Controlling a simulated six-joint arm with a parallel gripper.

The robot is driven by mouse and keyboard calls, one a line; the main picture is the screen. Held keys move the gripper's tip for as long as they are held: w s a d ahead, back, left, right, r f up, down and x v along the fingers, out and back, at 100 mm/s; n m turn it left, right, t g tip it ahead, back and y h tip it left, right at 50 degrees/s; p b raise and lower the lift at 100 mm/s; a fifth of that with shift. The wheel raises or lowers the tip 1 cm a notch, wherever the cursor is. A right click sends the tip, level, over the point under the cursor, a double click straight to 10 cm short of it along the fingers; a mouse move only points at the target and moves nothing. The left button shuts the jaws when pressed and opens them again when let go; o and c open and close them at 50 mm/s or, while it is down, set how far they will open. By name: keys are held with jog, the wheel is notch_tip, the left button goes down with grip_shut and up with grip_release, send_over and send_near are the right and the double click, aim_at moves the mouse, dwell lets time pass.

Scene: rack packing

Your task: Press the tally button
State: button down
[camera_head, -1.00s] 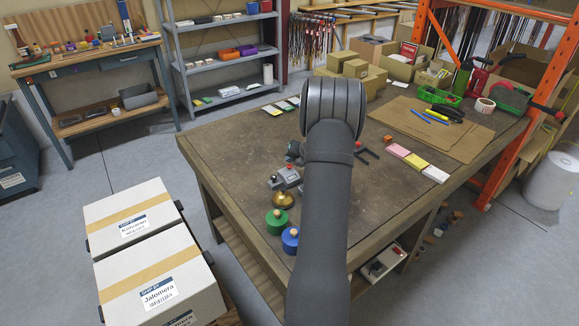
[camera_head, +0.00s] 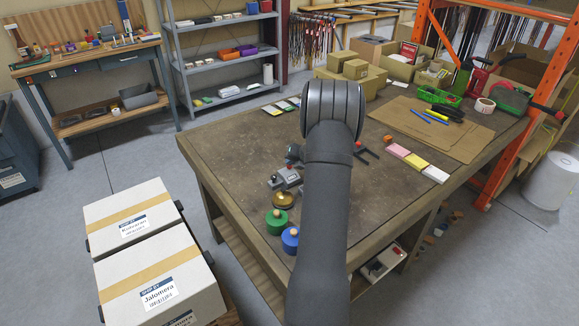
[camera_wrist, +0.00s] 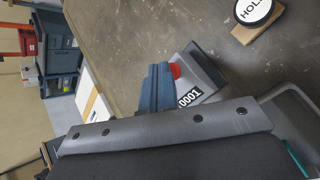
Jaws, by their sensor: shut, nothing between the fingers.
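The tally device is a grey box (camera_wrist: 203,72) with a red button (camera_wrist: 175,71) and a counter plate (camera_wrist: 189,96) reading 0001 in the wrist view. My gripper (camera_wrist: 158,72) shows there as shut dark-blue fingers, with nothing held. Its tips lie right beside the red button and overlap its left side. I cannot tell whether they touch it. In the head view the grey box (camera_head: 286,178) sits on the table left of my arm, which hides much of the area around it.
Near the box are a green round container (camera_head: 277,222), a blue one (camera_head: 290,239) and a brass-coloured round object (camera_head: 283,201). A HOLD sign (camera_wrist: 254,12) stands on the table. Coloured card stacks (camera_head: 416,161) and cardboard sheets (camera_head: 432,128) lie to the right.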

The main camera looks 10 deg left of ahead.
jog(key=shift+f, duration=0.3)
dwell(0.5)
jog(key=shift+r, duration=0.9)
jog(key=shift+r, duration=2.55)
jog(key=shift+f, duration=0.15)
notch_tip(320, 180, up, 4)
jog(key=shift+f, duration=0.1)
